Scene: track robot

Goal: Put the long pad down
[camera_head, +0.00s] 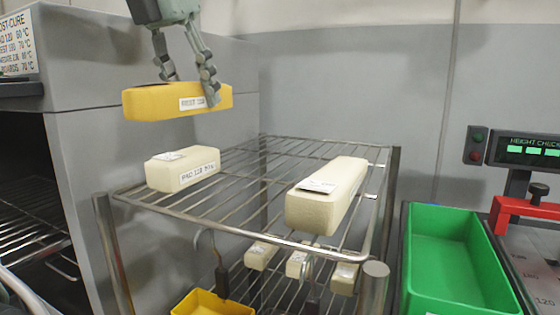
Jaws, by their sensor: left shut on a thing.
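My left gripper (190,86) comes down from the top left and is shut on a long yellow pad (150,102) with a white label on its side. The yellow pad is held roughly level above the back left of the wire rack (262,165). A short cream block (182,169) labelled "PAD" lies on the rack's top shelf, below the held pad in the picture. A longer cream block (313,212) with a white tag on top lies at the shelf's right side. My right gripper is not in view.
Several small cream blocks (262,255) are on the lower shelf. A yellow bin (212,304) is at bottom centre. A green bin (455,262) and a height-check display (528,150) stand at right. A grey cabinet (150,55) is at left. The shelf between the cream blocks is clear.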

